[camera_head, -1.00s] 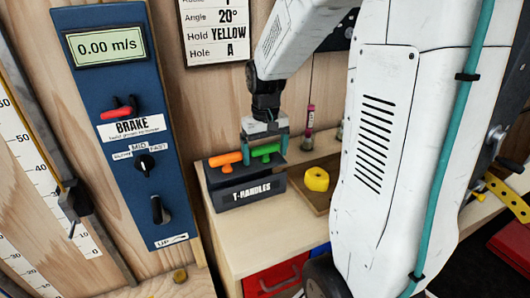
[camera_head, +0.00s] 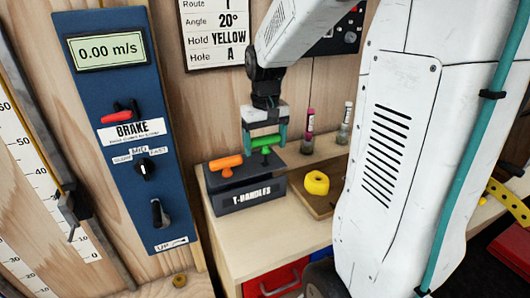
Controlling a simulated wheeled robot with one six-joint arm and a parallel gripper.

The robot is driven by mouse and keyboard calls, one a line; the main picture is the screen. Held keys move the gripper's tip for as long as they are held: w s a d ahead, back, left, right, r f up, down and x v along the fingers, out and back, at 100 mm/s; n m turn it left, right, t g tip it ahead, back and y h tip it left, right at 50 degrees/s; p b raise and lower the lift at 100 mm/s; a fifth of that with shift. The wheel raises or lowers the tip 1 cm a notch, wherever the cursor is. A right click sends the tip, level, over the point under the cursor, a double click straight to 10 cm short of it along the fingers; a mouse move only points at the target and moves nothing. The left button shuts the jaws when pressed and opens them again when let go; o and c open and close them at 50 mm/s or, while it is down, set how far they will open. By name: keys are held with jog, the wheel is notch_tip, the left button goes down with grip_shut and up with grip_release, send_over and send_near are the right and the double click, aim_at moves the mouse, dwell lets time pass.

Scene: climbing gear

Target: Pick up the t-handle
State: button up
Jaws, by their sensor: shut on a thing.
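A dark holder (camera_head: 247,198) labelled "T-HANDLES" stands on the wooden bench. An orange t-handle (camera_head: 225,162) sits upright in its left part. A green t-handle (camera_head: 266,142) is between the fingers of my gripper (camera_head: 265,145), which is shut on it. The green handle's crossbar is raised above the holder's right part. Its stem points down, and I cannot tell whether the tip is clear of the holder.
A yellow hold (camera_head: 316,183) lies on a wooden tray right of the holder. Two small vials (camera_head: 308,130) stand behind. A blue brake panel (camera_head: 130,130) is at the left. My own white arm covers much of the right.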

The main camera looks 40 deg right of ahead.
notch_tip(320, 180, up, 14)
dwell(0.4)
